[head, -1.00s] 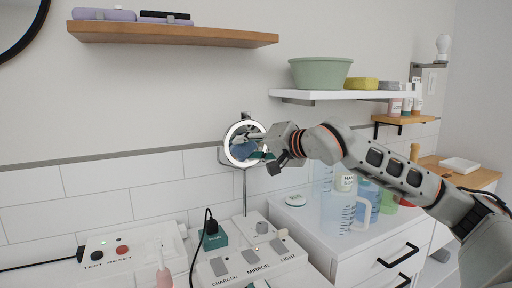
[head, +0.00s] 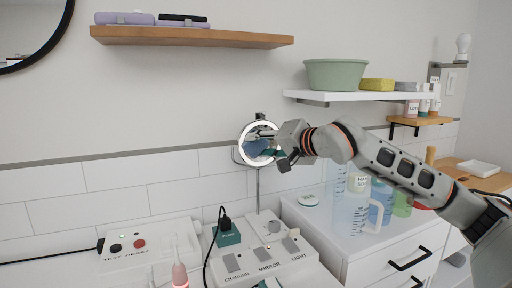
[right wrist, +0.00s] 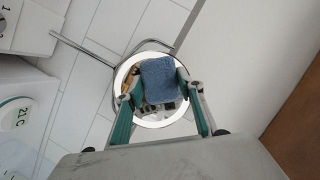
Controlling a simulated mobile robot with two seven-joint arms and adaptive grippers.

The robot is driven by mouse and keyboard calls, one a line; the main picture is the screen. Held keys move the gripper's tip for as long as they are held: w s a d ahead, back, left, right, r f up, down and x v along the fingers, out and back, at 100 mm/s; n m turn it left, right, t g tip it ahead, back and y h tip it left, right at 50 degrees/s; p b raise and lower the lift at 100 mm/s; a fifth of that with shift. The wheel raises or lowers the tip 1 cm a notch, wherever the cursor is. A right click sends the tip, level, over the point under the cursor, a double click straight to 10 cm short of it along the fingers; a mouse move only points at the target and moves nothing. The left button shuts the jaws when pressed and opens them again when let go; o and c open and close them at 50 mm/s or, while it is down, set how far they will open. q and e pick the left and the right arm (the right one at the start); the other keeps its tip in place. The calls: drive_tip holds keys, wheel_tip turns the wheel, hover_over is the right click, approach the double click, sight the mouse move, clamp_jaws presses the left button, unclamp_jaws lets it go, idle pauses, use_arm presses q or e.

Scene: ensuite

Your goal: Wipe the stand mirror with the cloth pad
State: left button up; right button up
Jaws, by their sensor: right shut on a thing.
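The stand mirror (head: 240,152) is a round mirror with a bright lit ring on a thin metal post, near the tiled wall. My right gripper (head: 272,148) is at its right side, in front of the glass. In the right wrist view the gripper (right wrist: 160,82) is shut on the blue cloth pad (right wrist: 160,80), held between green-lined fingers. The pad covers the upper middle of the mirror (right wrist: 122,80) there. I cannot tell whether the pad touches the glass. My left gripper is out of view.
Below the mirror is a white switch panel (head: 250,262) with a green plug box (head: 228,236). A clear jug (head: 352,215) and coloured cups stand on the white cabinet (head: 310,222) under my right arm. A wooden shelf (head: 200,37) and white shelf (head: 330,98) hang above.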

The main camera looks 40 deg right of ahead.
drive_tip(key=shift+s+d, duration=0.2)
drive_tip(key=shift+d, duration=0.45)
drive_tip(key=shift+s+d, duration=0.2)
drive_tip(key=shift+d, duration=0.45)
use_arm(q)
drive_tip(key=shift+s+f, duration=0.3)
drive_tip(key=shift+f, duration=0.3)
use_arm(e)
drive_tip(key=d, duration=0.4)
drive_tip(key=shift+s, duration=0.35)
drive_tip(key=shift+r, duration=0.1)
drive_tip(key=shift+w+a, duration=0.25)
drive_tip(key=shift+a, duration=0.8)
drive_tip(key=shift+w+a, duration=0.25)
drive_tip(key=shift+a, duration=0.75)
drive_tip(key=shift+w+a+p, duration=0.15)
drive_tip(key=shift+a+p, duration=0.1)
drive_tip(key=shift+a, duration=0.55)
drive_tip(key=shift+w+a+p, duration=0.15)
drive_tip(key=shift+a+p, duration=0.05)
drive_tip(key=shift+a, duration=0.55)
drive_tip(key=shift+w+a, duration=0.1)
drive_tip(key=shift+a, duration=0.35)
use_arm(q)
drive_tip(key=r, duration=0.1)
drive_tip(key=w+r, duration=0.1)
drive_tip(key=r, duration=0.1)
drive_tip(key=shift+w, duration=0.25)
